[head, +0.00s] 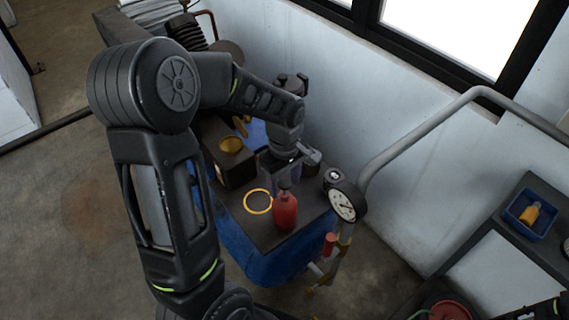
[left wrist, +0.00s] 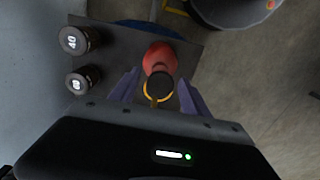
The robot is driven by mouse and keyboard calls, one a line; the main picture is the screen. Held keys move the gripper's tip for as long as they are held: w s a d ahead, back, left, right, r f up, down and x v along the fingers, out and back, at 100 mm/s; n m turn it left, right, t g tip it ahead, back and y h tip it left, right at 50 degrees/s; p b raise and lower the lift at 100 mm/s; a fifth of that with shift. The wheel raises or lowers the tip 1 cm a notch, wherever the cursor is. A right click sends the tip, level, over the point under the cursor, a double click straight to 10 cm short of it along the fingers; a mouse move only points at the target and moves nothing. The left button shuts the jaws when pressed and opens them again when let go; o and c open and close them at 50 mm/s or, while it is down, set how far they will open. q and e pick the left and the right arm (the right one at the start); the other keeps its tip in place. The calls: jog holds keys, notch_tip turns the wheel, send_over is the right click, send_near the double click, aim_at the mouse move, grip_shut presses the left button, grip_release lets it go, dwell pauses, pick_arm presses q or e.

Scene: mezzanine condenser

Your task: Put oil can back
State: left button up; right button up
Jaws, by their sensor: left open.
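The red oil can (head: 285,212) stands upright on the dark top of a blue-sided stand (head: 250,232), near its front edge. A yellow ring (head: 258,201) is marked on the top just left of the can and does not surround it. My left gripper (head: 284,178) points down above and behind the can. In the left wrist view, the open left gripper (left wrist: 157,92) has one finger on each side of the can's dark spout, and the red body of the can (left wrist: 158,55) shows beyond the fingertips. I cannot tell whether they touch. My right gripper is not clearly seen.
A brass cup-like part (head: 231,145) on a dark box is left of the gripper. Two dark numbered cylinders (left wrist: 80,60) stand at the top's wall side. A dial gauge (head: 343,205) and grey pipe (head: 420,128) rise at the right. A blue tray (head: 527,218) is far right.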

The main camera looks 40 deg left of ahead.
pick_arm(q)
notch_tip(320, 180, up, 10)
jog(key=shift+f, duration=0.2)
jog(key=shift+f, duration=0.15)
dwell(0.4)
